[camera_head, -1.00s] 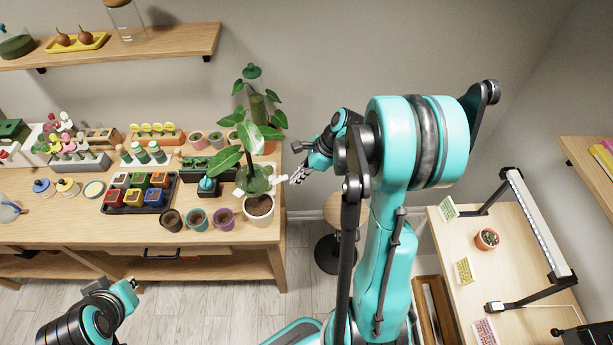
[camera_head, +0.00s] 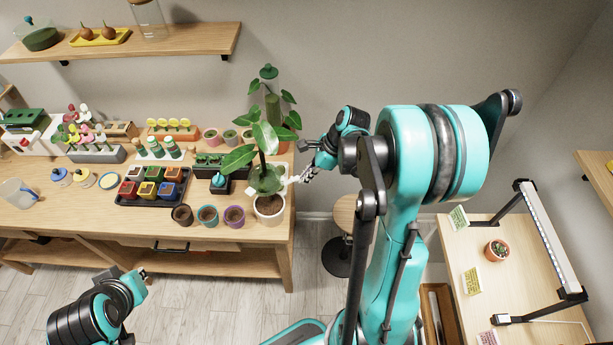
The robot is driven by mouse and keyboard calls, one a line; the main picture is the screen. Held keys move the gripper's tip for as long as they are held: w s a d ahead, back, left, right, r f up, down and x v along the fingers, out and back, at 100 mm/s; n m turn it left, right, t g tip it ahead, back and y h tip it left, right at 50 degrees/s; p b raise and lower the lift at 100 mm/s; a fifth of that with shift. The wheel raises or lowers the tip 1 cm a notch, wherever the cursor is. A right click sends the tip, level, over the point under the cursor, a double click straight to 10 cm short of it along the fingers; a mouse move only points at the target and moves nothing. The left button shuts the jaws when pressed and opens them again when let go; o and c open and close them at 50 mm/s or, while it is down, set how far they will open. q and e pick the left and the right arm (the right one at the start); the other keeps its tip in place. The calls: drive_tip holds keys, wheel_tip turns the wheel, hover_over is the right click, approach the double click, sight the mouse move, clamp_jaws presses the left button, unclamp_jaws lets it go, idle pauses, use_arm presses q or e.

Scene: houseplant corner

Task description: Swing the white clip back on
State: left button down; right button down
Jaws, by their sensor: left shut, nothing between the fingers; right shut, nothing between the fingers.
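A leafy plant stands in a white pot (camera_head: 270,208) at the right end of the wooden bench. A small white piece (camera_head: 291,181), which looks like the white clip, sticks out on the right side of the plant above the pot rim. Whether it is open or fastened is too small to tell. My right gripper (camera_head: 307,174) is shut and empty, just right of this piece; I cannot tell whether they touch. My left gripper (camera_head: 139,275) is shut and empty, low in front of the bench, far from the plant.
Small brown, teal and purple pots (camera_head: 208,215) stand left of the white pot, near the bench's front edge. A black tray (camera_head: 126,198) of coloured pots lies further left. A stool (camera_head: 345,212) stands right of the bench. A side table (camera_head: 470,240) with a lamp is at right.

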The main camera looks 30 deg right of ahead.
sight(297, 177)
drive_tip(key=shift+r, duration=0.1)
drive_tip(key=h, duration=0.1)
drive_tip(key=a+r+g+h+p, duration=0.1)
drive_tip(key=shift+w+a+r+g+h, duration=0.15)
drive_tip(key=shift+w+r+g+h, duration=0.15)
drive_tip(key=shift+w+h, duration=0.1)
drive_tip(key=shift+w+a+r+g+h, duration=0.25)
drive_tip(key=shift+a+g+h, duration=0.15)
drive_tip(key=shift+h, duration=0.2)
drive_tip(key=shift+w+a+r+h, duration=0.1)
drive_tip(key=shift+a+r+h, duration=0.05)
drive_tip(key=shift+h, duration=0.15)
drive_tip(key=shift+r, duration=0.2)
